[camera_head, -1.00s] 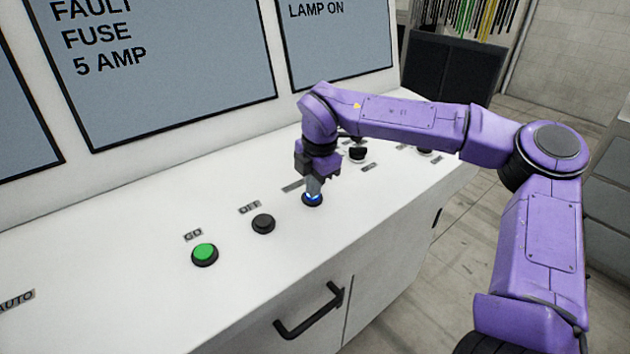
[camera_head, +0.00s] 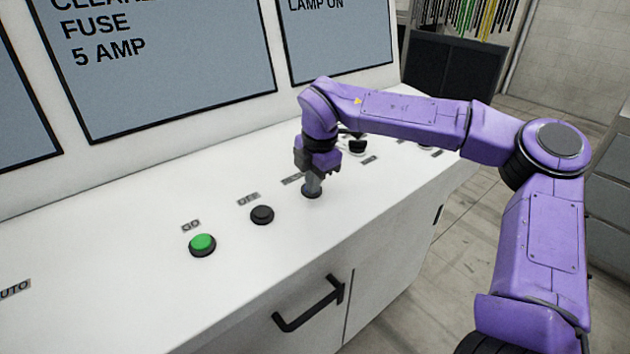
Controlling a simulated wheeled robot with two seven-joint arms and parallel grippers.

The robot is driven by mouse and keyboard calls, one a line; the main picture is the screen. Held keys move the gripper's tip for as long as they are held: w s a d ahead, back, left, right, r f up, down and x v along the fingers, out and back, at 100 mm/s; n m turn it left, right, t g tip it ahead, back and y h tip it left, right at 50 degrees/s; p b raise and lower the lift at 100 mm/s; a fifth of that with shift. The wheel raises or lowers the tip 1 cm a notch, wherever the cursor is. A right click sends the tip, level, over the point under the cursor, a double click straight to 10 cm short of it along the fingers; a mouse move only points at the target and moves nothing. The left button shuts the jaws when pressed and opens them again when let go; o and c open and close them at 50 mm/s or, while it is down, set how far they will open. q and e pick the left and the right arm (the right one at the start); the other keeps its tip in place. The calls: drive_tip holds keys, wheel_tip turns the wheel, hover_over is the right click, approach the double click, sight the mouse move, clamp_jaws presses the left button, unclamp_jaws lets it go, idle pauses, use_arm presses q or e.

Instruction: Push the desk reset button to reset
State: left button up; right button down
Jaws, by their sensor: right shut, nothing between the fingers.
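The reset button (camera_head: 312,194) is on the white desk top, right of the black OFF button; its label is mostly hidden by my gripper. Only its dark rim shows clearly, and no blue shows on it. My right gripper (camera_head: 312,188) is shut and points straight down, its fingertips on the button. The fingers cover the button's cap. My left gripper is not in view. The upright screen (camera_head: 160,75) behind reads what looks like "CLEARED", cut off at the top, then "FUSE 5 AMP".
A green GO button (camera_head: 202,244) and the black OFF button (camera_head: 262,215) stand left of my gripper. A black knob (camera_head: 357,146) and more controls lie behind it. A black handle (camera_head: 308,305) sticks out from the desk front.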

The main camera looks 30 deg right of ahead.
wheel_tip(320, 180, up, 5)
drive_tip(key=p, duration=0.3)
drive_tip(key=shift+s+d, duration=0.1)
wheel_tip(320, 180, up, 9)
drive_tip(key=s+p, duration=0.2)
drive_tip(key=p, duration=0.2)
drive_tip(key=shift+f, duration=0.1)
